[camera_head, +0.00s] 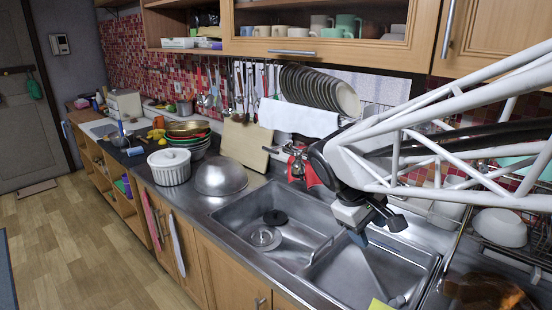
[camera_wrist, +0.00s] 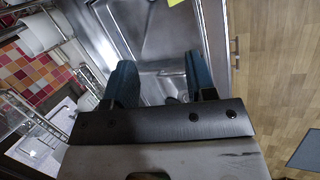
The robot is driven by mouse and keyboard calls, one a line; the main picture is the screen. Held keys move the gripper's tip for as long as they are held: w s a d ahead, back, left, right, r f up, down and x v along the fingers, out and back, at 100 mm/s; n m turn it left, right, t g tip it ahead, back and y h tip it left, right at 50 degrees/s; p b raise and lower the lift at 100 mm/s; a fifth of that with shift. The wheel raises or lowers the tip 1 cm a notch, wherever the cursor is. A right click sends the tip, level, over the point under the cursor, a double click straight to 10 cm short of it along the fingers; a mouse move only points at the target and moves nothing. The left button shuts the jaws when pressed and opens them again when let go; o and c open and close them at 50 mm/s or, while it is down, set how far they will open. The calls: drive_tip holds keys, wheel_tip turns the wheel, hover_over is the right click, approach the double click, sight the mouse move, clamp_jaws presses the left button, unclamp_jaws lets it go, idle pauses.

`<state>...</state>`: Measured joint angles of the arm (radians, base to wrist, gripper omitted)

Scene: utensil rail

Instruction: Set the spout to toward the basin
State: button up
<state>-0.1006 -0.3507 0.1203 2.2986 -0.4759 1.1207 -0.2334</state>
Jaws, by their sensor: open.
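My gripper (camera_head: 377,230) is open and hangs over the right part of the steel sink, near its back edge. In the wrist view its two dark blue fingers (camera_wrist: 160,65) stand apart, with only bare sink metal visible between them. The sink basin (camera_head: 242,218) has a left and a right bowl. A slanted grey bar (camera_head: 376,277) with a rounded end shows in the right bowl below my gripper; I cannot tell whether it is the spout. No spout can be made out for certain. My arm hides much of the counter behind the sink.
A black drain piece and a clear round lid (camera_head: 264,238) lie in the left bowl. A steel bowl (camera_head: 221,177) and a white pot (camera_head: 169,167) stand left of the sink. A dish rack (camera_head: 512,245) stands at right. Plates (camera_head: 318,88) and utensils hang behind.

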drive_tip(key=w+n+h, duration=0.4)
drive_tip(key=w+n, duration=0.1)
drive_tip(key=w, duration=0.8)
drive_tip(key=n+t+h, duration=0.6)
drive_tip(key=n+h, duration=0.2)
drive_tip(key=n, duration=0.3)
approach(298, 163)
drive_tip(key=shift+w+d+r, duration=0.4)
drive_tip(key=shift+w+d, duration=0.1)
drive_tip(key=shift+d, duration=0.1)
drive_tip(key=shift+w+d+r, duration=0.35)
drive_tip(key=shift+w+d, duration=0.15)
drive_tip(key=shift+d, duration=0.05)
drive_tip(key=shift+d, duration=0.1)
drive_tip(key=shift+x, duration=3.8)
clamp_jaws()
